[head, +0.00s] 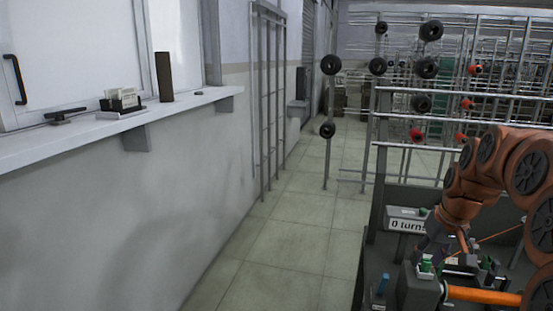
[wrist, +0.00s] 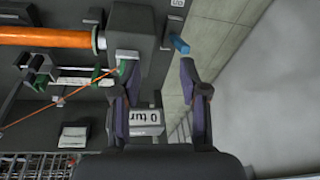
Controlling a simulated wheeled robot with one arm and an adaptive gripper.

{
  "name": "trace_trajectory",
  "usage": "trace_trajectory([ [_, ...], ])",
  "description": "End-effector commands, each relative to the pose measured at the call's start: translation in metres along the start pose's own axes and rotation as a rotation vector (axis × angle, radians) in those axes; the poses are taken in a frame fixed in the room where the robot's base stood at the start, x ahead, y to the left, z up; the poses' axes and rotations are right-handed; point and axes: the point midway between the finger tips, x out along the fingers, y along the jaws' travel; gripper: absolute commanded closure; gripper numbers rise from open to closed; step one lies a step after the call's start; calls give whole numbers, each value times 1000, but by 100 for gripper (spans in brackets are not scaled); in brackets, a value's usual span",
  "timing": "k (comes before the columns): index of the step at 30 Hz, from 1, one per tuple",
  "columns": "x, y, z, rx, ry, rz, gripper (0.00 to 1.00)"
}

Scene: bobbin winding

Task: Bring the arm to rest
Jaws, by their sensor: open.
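My orange arm comes in from the right in the head view. My gripper (head: 431,252) is over the winding bench, and its fingers are small and hard to make out there. In the wrist view my gripper (wrist: 154,68) is open, with two purple-grey fingers well apart and nothing between the tips. An orange-wound bobbin (wrist: 45,35) lies level beside a dark block. An orange thread (wrist: 55,102) runs from the left to a green part (wrist: 123,68) near the left finger. The bobbin also shows in the head view (head: 483,295).
A "0 turns" display (head: 405,223) stands on the bench, behind my fingers in the wrist view. A blue peg (head: 382,284) is on the bench's near-left side. A white shelf (head: 190,102) runs along the left wall. Racks with dark spools stand behind. The tiled floor (head: 270,255) is clear.

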Motion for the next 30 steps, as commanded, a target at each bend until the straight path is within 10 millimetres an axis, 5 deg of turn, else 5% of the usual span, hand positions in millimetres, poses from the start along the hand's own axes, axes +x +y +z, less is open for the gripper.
trace_trajectory([
  [6,-11,-75,59,-59,-88,-12,56],
  [15,-18,-138,159,-104,-210,7,56],
  [24,-21,-162,265,-117,-318,56,56],
  [30,-20,-162,313,-111,-365,83,56],
])
